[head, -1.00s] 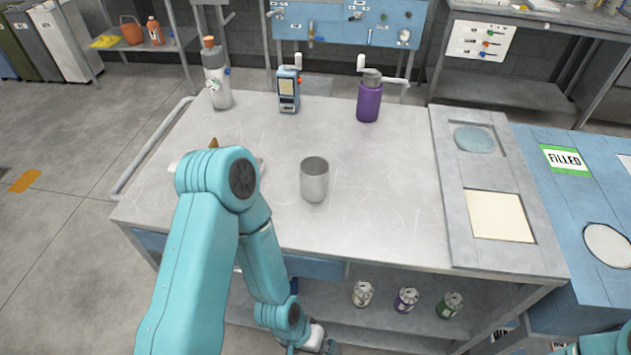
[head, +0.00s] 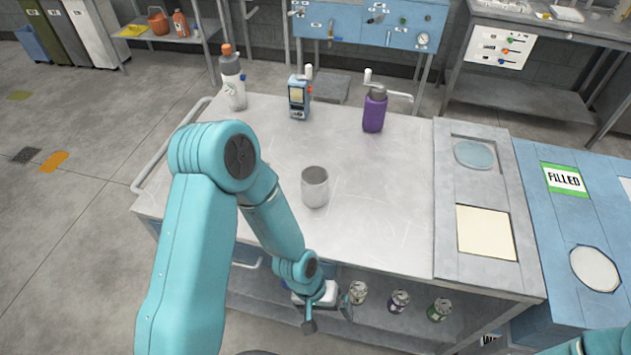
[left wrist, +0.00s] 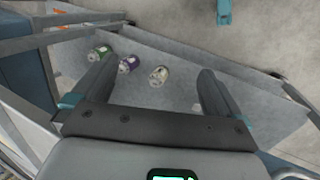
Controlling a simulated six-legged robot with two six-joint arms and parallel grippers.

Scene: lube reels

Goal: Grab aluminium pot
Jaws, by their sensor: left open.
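The aluminium pot (head: 315,187) is a plain grey metal cup standing upright near the middle of the grey worktop in the head view. My left gripper (head: 328,322) is open and empty, low in front of the worktop's front edge. It is below and apart from the pot. In the left wrist view the left gripper's two dark fingers (left wrist: 158,95) are spread wide, with the lower shelf beyond them. The pot does not show in the left wrist view. My right gripper is not seen; only a bit of teal arm shows at the lower right.
Cans, including a green one (head: 439,309), sit on the lower shelf. A recessed panel (head: 447,200) is at right. The worktop around the pot is clear.

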